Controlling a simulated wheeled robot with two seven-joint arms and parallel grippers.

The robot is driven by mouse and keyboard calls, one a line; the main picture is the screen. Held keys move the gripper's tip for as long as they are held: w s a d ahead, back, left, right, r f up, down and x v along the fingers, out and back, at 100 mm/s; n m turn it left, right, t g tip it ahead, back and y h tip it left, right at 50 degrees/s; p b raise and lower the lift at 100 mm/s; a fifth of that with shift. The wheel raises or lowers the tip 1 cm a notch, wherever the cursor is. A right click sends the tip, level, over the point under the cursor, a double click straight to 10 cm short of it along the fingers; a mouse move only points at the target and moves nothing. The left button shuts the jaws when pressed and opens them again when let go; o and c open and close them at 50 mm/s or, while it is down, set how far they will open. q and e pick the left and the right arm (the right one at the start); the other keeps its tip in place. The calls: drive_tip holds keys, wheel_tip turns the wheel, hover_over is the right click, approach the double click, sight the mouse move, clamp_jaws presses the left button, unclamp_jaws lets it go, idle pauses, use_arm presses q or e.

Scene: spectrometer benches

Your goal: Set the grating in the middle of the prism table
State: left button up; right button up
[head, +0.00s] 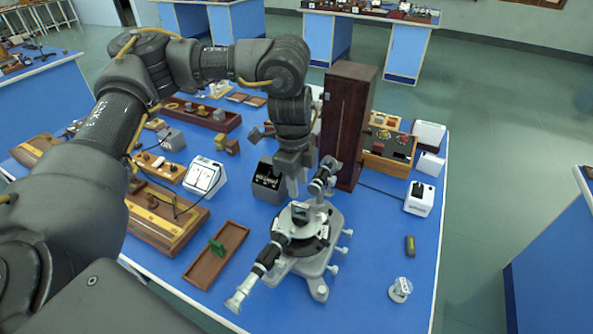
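The spectrometer (318,252) stands on the blue bench, its telescope and collimator tubes pointing to the front left and the back right. Its round prism table (291,221) is at the centre. A small dark upright piece (301,210), which looks like the grating in its mount, is on the prism table near the middle; its exact centring is too small to judge. My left gripper (298,184) points down just above and behind it. Its fingers look apart, with nothing seen between them, and the piece sits below the fingertips. My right gripper is not in view.
A wooden tray (203,271) with a green piece (216,247) lies left of the spectrometer. A tall dark wooden cabinet (346,125) stands close behind. A black box (267,184) and a white meter (205,177) stand to the left. The bench's front right is mostly clear.

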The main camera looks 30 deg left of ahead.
use_arm(q)
drive_tip(key=shift+a+r, duration=0.15)
drive_tip(key=shift+r, duration=1.85)
drive_tip(key=shift+s, duration=0.1)
